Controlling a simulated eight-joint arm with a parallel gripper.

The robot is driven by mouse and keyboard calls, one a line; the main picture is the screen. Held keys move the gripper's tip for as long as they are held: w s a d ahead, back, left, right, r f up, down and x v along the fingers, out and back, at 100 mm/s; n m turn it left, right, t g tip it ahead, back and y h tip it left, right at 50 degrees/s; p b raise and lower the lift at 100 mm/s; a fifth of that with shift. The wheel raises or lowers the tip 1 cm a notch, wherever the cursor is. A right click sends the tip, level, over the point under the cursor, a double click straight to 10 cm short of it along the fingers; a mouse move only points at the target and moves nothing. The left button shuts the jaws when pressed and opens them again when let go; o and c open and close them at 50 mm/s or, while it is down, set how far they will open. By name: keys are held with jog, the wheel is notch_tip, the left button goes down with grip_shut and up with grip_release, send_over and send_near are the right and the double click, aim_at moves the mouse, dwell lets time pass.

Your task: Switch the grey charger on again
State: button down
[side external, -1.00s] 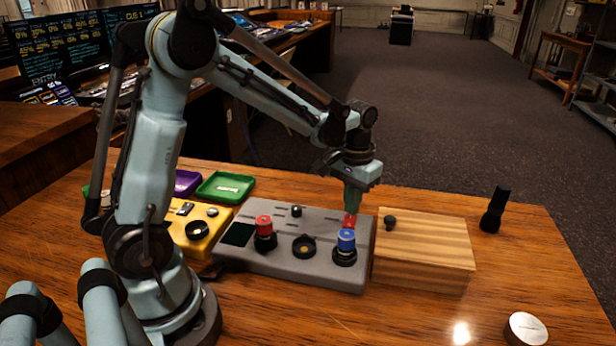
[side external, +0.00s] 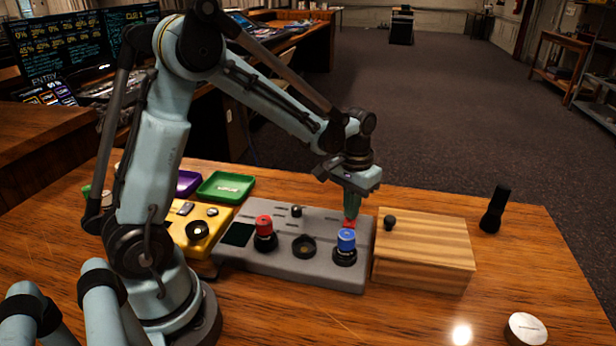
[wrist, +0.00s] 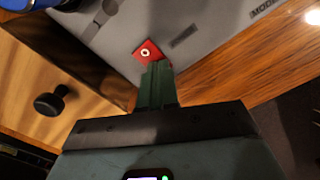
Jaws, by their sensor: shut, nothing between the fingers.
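The grey charger (side external: 275,262) sits flat on the wooden table. It carries a red-topped cylinder (side external: 263,225), an empty round socket (side external: 304,247) and a blue-topped cylinder (side external: 346,240). A red switch (side external: 349,224) is at its back right corner; in the wrist view it is a red square (wrist: 149,51) with a pale round mark. My gripper (side external: 351,214) is shut and empty, pointing down, its green fingertips at the switch. In the wrist view the fingertips (wrist: 157,66) overlap the switch's near edge. I cannot tell whether they touch it or which way it is set.
A wooden box (side external: 428,247) with a black knob stands close on the charger's right. A yellow unit (side external: 197,229) is on its left, with green (side external: 226,186) and purple trays behind. A black torch (side external: 494,210) and a round white-topped disc (side external: 525,328) are farther right.

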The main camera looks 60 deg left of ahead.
jog(key=shift+r, duration=0.1)
notch_tip(320, 180, up, 7)
dwell(0.8)
jog(key=s+d+r+m+t, duration=0.1)
jog(key=s+d+t, duration=0.1)
jog(key=s, duration=0.3)
jog(key=s+d+r+m+t, duration=0.1)
jog(key=s+d+m+t, duration=0.1)
jog(key=s+t, duration=0.3)
jog(key=shift+s+d+r, duration=0.3)
jog(key=shift+s+d, duration=0.3)
jog(key=shift+d, duration=0.15)
dwell(0.5)
